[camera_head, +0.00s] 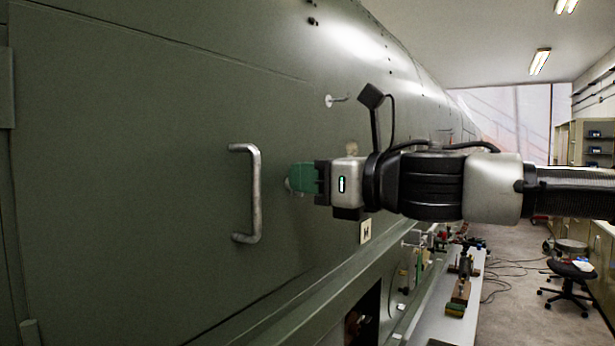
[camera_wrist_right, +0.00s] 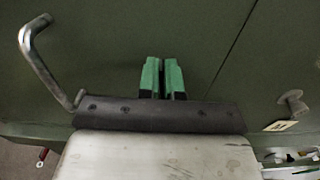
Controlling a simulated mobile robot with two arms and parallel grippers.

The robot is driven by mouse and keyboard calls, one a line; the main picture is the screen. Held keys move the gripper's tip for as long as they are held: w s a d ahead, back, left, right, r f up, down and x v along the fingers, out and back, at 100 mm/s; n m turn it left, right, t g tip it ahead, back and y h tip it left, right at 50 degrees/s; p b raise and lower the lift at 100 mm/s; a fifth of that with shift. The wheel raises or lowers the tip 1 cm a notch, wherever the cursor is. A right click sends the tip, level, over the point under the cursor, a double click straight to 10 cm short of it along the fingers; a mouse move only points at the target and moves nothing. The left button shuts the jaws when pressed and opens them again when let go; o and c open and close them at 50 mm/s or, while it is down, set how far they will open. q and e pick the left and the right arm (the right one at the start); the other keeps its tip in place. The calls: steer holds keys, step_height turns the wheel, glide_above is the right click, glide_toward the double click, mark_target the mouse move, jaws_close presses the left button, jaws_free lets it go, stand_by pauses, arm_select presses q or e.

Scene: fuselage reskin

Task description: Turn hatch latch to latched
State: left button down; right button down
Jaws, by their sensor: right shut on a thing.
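The hatch (camera_head: 120,190) is a flat green panel in the fuselage side, with a bent metal handle (camera_head: 254,192) that also shows in the wrist view (camera_wrist_right: 45,65). My right gripper (camera_head: 299,178) reaches in from the right and meets the panel just right of the handle. Its green fingertips (camera_wrist_right: 162,78) are nearly together in the wrist view, shut on the hatch latch. The latch is almost wholly hidden between and behind the fingertips, so its angle cannot be told. My left gripper is not in view.
A small pale knob (camera_head: 333,100) sticks out of the skin above my right gripper. A marked label plate (camera_head: 364,231) is below my wrist. A bench with tools (camera_head: 455,300) runs along the fuselage. A stool (camera_head: 570,270) stands on the floor at right.

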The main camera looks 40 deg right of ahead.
steer(key=shift+m, duration=0.3)
steer(key=shift+w+d+f+m, duration=0.1)
steer(key=shift+d+f+m, duration=0.1)
steer(key=shift+m, duration=2.65)
steer(key=shift+w+d+f+m, duration=0.1)
steer(key=shift+d+f+m, duration=0.05)
steer(key=shift+m, duration=2.65)
steer(key=shift+d+f+m, duration=0.15)
steer(key=shift+f+m, duration=0.05)
steer(key=shift+m, duration=2.95)
steer(key=c, duration=1.3)
jaws_free()
steer(key=shift+s, duration=0.15)
